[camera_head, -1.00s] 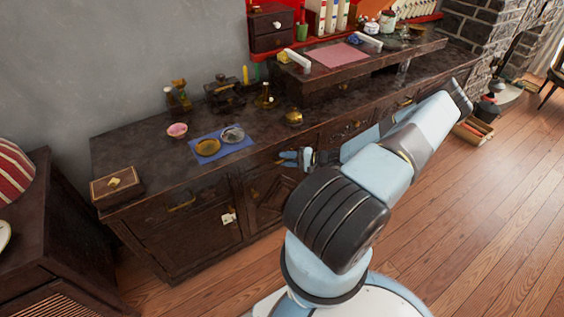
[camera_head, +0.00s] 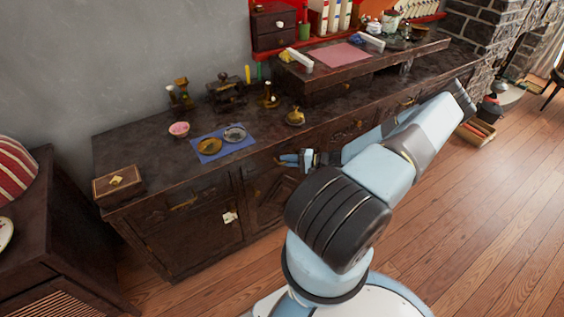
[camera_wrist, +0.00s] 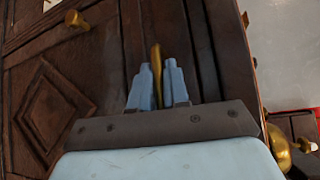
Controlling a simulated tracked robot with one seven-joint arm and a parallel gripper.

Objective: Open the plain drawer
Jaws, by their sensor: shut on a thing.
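The dark wooden cabinet (camera_head: 140,236) has a row of drawers under its top. My gripper (camera_head: 292,160) is at the cabinet front, at the drawer above the door with a diamond panel. In the wrist view my gripper (camera_wrist: 157,86) is shut on an upright brass handle (camera_wrist: 156,58), which shows between the two blue fingers. The drawer front (camera_wrist: 133,40) behind it is dark wood with no visible carving. I cannot tell whether it stands out from the cabinet. The diamond-panelled door (camera_wrist: 50,112) is at the left of the wrist view.
Left of my gripper is another drawer with a brass handle (camera_head: 184,204). A blue mat (camera_head: 243,146) with two small dishes, a pink bowl (camera_head: 179,129) and a wooden box (camera_head: 117,182) are on the top.

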